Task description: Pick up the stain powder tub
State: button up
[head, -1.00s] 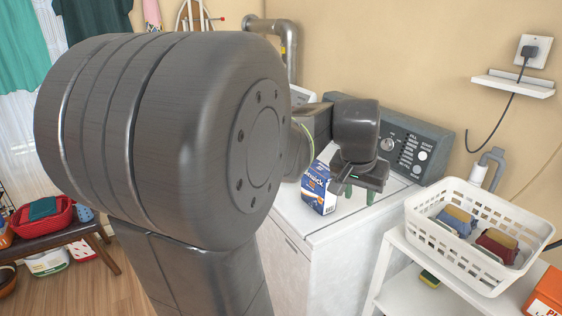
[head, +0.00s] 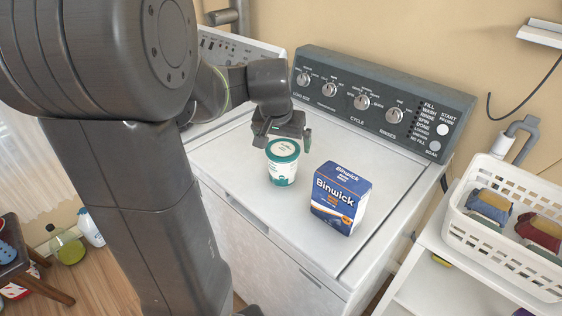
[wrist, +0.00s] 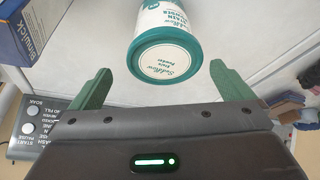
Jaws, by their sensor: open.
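The stain powder tub (head: 282,168) is white with teal bands and stands upright on the washer top in the head view. In the wrist view the tub (wrist: 168,32) shows its round labelled lid towards me, beyond the fingertips and between their lines. My gripper (head: 284,141) is just above and behind the tub, with its green fingers apart. In the wrist view my gripper (wrist: 160,75) is open and empty. Whether a finger touches the tub cannot be told.
A blue Binwick box (head: 341,198) stands right of the tub, with a gap between. The washer's control panel (head: 375,100) rises behind. The washer's front left top is clear.

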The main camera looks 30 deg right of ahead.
aim_at(283, 148)
jog(key=shift+w+d+f, duration=0.15)
jog(key=shift+w+f, duration=0.3)
jog(key=shift+f, duration=0.25)
jog(key=shift+d+f, duration=0.1)
jog(key=shift+f, duration=0.45)
jog(key=shift+p+x, duration=0.35)
jog(key=shift+x, duration=1.75)
jog(key=shift+w, duration=0.15)
jog(key=shift+r, duration=0.1)
jog(key=c, duration=1)
jog(key=shift+c, duration=0.2)
